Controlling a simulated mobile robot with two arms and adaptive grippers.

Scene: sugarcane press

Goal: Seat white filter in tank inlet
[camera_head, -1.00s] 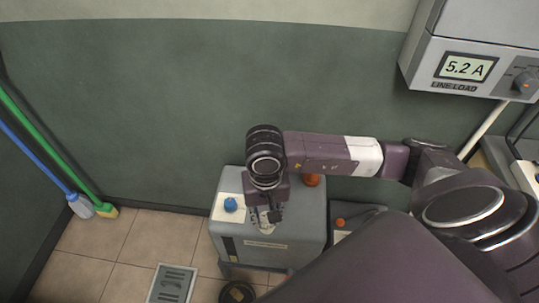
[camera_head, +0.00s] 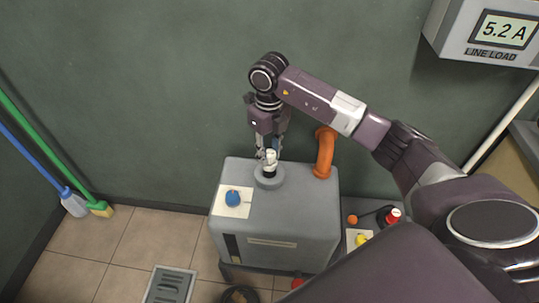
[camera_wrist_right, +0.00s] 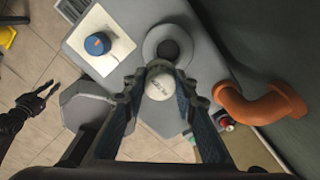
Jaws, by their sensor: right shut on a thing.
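The white filter (camera_head: 271,156) is a small pale piece between the fingers of my right gripper (camera_head: 270,150), which is shut on it. The grey tank (camera_head: 285,215) has a round raised inlet (camera_head: 269,181) on top. In the head view the filter is above the inlet's dark opening. In the right wrist view the filter (camera_wrist_right: 159,86) shows between the fingertips, with the inlet ring (camera_wrist_right: 150,42) beyond it. Whether they touch is unclear. A dark gripper, apparently my left one (camera_wrist_right: 42,93), shows at the left of the wrist view; its opening is unclear.
An orange pipe (camera_head: 325,152) rises from the tank's back right. A blue knob (camera_head: 232,198) on a pale plate is at the tank's front left. A red button (camera_head: 393,215) and a yellow knob (camera_head: 361,240) are at the right. Green and blue broom handles lean at left.

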